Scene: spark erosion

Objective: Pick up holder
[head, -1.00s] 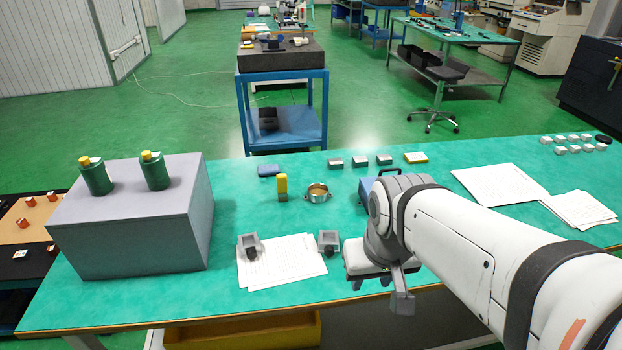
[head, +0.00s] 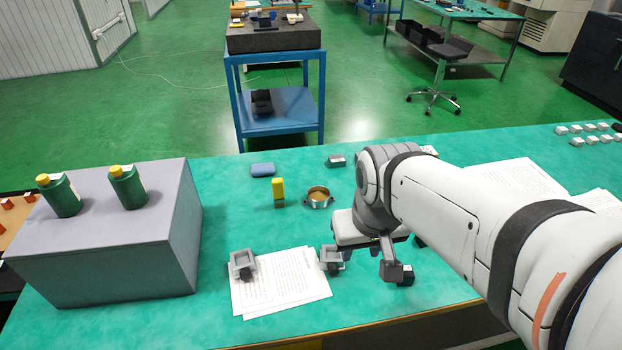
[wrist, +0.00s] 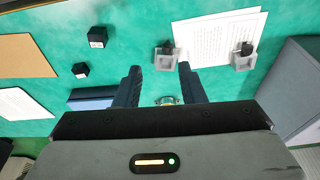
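Two small grey holders with black parts show in the head view. One holder (head: 242,262) is on the left edge of the papers; the other holder (head: 334,257) is at their right edge, just below my wrist. In the wrist view, the nearer holder (wrist: 166,61) appears just beyond the gap between my fingertips, and the other holder (wrist: 243,60) is to its right. My gripper (wrist: 158,70) is open, with its two dark fingers apart and nothing held between them.
Printed papers (head: 278,288) lie under or beside the holders. A black block (head: 405,276) is near my wrist. A large grey box (head: 110,240) with green bottles fills the left.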

